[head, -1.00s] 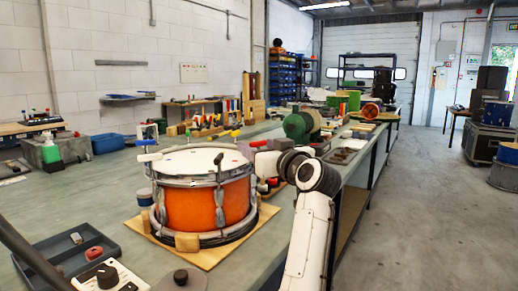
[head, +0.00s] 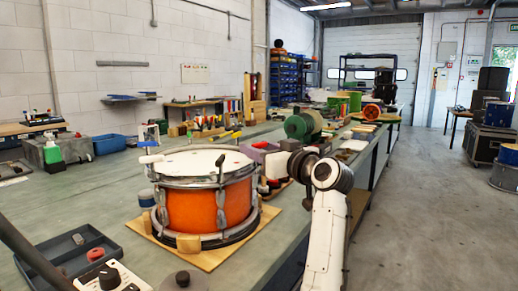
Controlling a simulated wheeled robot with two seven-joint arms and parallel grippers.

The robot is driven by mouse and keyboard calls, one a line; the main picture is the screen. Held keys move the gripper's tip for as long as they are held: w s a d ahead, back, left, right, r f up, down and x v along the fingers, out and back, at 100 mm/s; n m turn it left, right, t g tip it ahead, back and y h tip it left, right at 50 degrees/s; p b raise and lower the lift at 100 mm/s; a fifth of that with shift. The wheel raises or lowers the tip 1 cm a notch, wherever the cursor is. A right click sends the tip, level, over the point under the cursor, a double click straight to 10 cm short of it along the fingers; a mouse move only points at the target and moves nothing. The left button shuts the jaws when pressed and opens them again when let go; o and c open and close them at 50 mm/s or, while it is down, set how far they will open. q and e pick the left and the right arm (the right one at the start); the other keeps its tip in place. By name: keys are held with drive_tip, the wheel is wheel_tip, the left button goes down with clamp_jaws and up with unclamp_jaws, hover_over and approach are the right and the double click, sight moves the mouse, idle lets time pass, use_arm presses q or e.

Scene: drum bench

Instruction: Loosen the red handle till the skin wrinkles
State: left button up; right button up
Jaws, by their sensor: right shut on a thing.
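The drum (head: 207,209) has an orange shell, metal rims and a pale skin (head: 188,163) on top. The skin looks smooth from here. My right gripper (head: 284,146) is right of the drum's top, level with the far rim. It is shut, seemingly on the red handle, which is hidden from this view. My left gripper is out of view.
The drum stands on a wooden board (head: 213,259) on the green bench. A dark tray (head: 62,264) with a red piece lies at left, near a white control box (head: 112,280). A green machine (head: 303,124) stands behind my right gripper. Open floor lies at right.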

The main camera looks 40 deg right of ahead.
drive_tip(key=n+y, duration=0.1)
drive_tip(key=y, duration=0.1)
drive_tip(key=n+y, duration=0.1)
drive_tip(key=y, duration=0.1)
drive_tip(key=n+g+y+b, duration=0.1)
drive_tip(key=n+y, duration=0.1)
drive_tip(key=shift+d, duration=0.4)
drive_tip(key=n+g+y, duration=0.1)
drive_tip(key=y, duration=0.1)
drive_tip(key=shift+r+n+y, duration=0.1)
drive_tip(key=shift+n+y, duration=0.2)
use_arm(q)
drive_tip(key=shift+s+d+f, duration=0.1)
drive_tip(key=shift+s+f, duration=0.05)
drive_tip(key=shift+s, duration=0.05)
use_arm(e)
drive_tip(key=shift+r+n+g+y, duration=0.1)
drive_tip(key=shift+n+g+y, duration=0.9)
drive_tip(key=shift+y, duration=0.4)
drive_tip(key=shift+a, duration=0.1)
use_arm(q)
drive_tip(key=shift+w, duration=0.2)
use_arm(e)
drive_tip(key=shift+n+y, duration=0.3)
drive_tip(key=o, duration=0.9)
drive_tip(key=shift+w, duration=0.15)
drive_tip(key=shift+a, duration=0.1)
drive_tip(key=shift+f, duration=0.2)
